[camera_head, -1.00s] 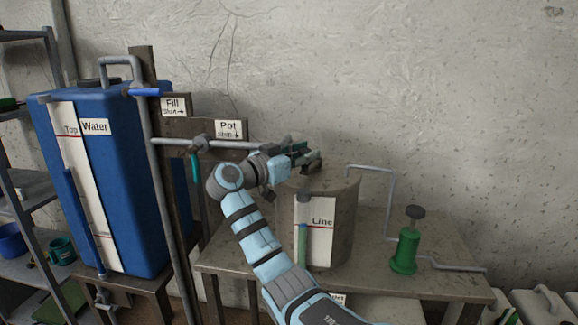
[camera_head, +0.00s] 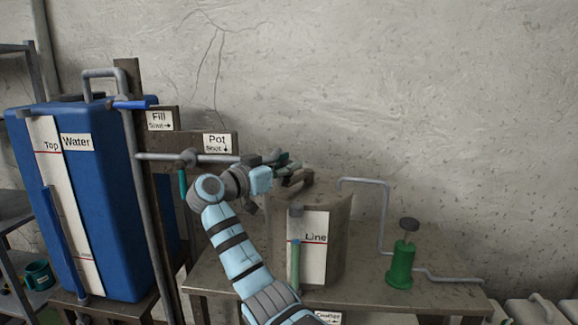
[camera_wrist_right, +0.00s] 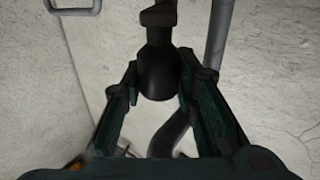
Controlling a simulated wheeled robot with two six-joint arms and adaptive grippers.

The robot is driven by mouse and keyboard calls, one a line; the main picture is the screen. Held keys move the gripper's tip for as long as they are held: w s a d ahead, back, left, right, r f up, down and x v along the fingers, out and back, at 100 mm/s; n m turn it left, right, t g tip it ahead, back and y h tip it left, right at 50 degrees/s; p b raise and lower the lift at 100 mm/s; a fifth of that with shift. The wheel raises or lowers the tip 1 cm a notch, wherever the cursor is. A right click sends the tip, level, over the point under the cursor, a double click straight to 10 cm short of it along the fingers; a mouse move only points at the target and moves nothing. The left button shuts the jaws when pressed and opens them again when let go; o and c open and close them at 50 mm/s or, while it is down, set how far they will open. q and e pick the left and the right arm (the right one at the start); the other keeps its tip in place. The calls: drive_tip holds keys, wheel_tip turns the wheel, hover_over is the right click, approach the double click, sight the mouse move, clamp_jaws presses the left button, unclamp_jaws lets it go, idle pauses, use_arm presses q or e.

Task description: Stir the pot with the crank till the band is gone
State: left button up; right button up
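The grey metal pot (camera_head: 340,235) stands on the bench, with a white "Line" card and a green sight tube (camera_head: 295,265) on its front. My right gripper (camera_head: 285,163) is at the pot's upper left rim. In the right wrist view its two fingers (camera_wrist_right: 160,80) flank a dark round knob (camera_wrist_right: 158,75), apparently the crank's, and seem to touch it on both sides. A dark crank or lid part (camera_head: 298,178) shows on the pot's top, partly behind the gripper. My left gripper is out of view.
A blue water tank (camera_head: 100,220) stands at left, beside a post with "Fill" (camera_head: 159,120) and "Pot" (camera_head: 217,143) signs and a horizontal pipe. A green pump (camera_head: 401,265) with a bent pipe stands right of the pot.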

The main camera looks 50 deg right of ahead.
drive_tip(key=o, duration=0.4)
drive_tip(key=shift+w, duration=0.2)
drive_tip(key=shift+s, duration=0.1)
drive_tip(key=w+a, duration=0.1)
drive_tip(key=a, duration=1.1)
drive_tip(key=shift+w, duration=0.3)
drive_tip(key=shift+c, duration=0.2)
